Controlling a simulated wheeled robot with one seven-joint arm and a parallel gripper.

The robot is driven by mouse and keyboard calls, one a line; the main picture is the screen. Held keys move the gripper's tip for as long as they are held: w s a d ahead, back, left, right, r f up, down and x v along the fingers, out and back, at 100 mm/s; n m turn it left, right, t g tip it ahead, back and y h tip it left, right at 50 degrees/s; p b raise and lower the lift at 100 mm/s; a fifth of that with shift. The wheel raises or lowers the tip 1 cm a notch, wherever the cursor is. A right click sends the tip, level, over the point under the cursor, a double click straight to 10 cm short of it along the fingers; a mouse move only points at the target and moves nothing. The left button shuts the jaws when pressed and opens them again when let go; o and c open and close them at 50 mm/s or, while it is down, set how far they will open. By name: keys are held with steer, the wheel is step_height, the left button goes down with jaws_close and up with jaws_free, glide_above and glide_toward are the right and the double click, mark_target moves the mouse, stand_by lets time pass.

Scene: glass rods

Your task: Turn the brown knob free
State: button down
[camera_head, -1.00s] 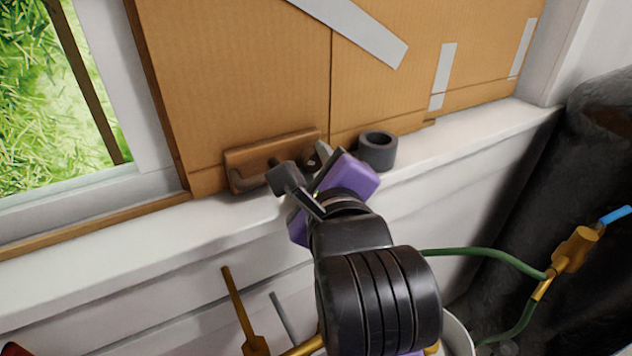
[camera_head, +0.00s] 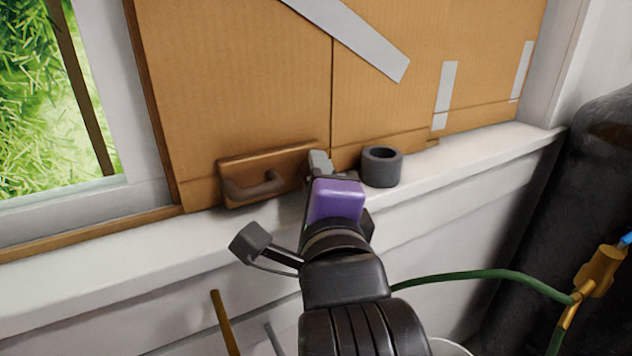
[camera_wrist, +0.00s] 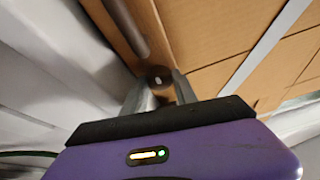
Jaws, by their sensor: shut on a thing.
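The brown knob (camera_wrist: 158,76) shows in the wrist view as a small dark brown round piece with a pale spot, between my fingertips. My gripper (camera_wrist: 160,90) is shut on it, one grey finger on each side. In the head view my gripper (camera_head: 319,162) reaches the right end of a brown plate with a curved handle (camera_head: 255,187), low on the cardboard. The knob itself is hidden there behind the fingers and the purple gripper body.
A dark grey tape roll (camera_head: 381,167) stands on the white sill (camera_head: 470,152) just right of my gripper. Cardboard (camera_head: 235,80) with grey tape strips covers the window behind. A green hose (camera_head: 470,276) with a brass fitting (camera_head: 598,280) runs at the lower right.

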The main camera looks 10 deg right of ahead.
steer(key=c, duration=1.3)
jaws_free()
steer(key=s+p, duration=0.2)
steer(key=s, duration=0.1)
steer(key=s+p, duration=0.1)
steer(key=s, duration=0.1)
steer(key=shift+s+a+r, duration=0.25)
steer(key=shift+r, duration=0.05)
steer(key=p, duration=0.4)
steer(key=shift+s, duration=0.35)
